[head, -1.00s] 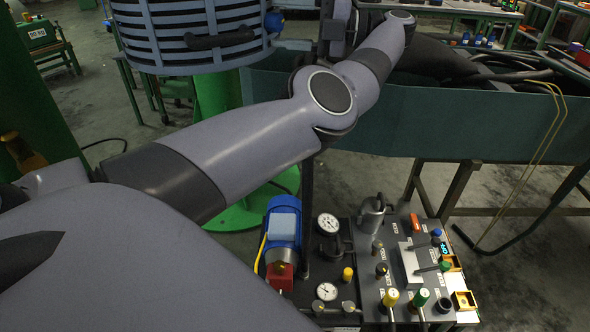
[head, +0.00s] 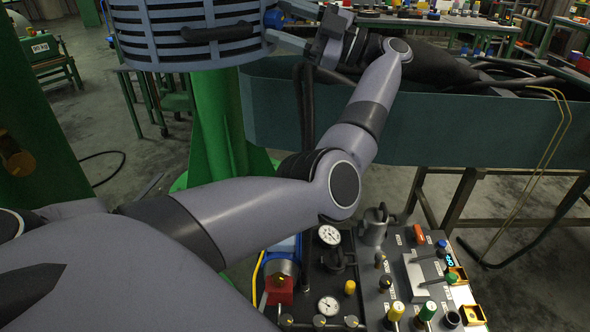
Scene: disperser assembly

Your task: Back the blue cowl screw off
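The blue cowl screw (head: 273,18) is a small blue knob on the right side of the grey-blue slatted cowl (head: 190,52), which has a black handle on its front. My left arm reaches up and across to it. My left gripper (head: 277,23) points left, with one finger above and one below the screw's level. The fingers are apart, with the tips close to the screw. I cannot tell whether they touch it. My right gripper is not in view.
The cowl sits above a green column (head: 217,125). A teal trough (head: 440,130) stands behind my arm. A panel with gauges, coloured knobs and a blue motor (head: 284,245) lies at the lower right. Benches with small parts stand at the back.

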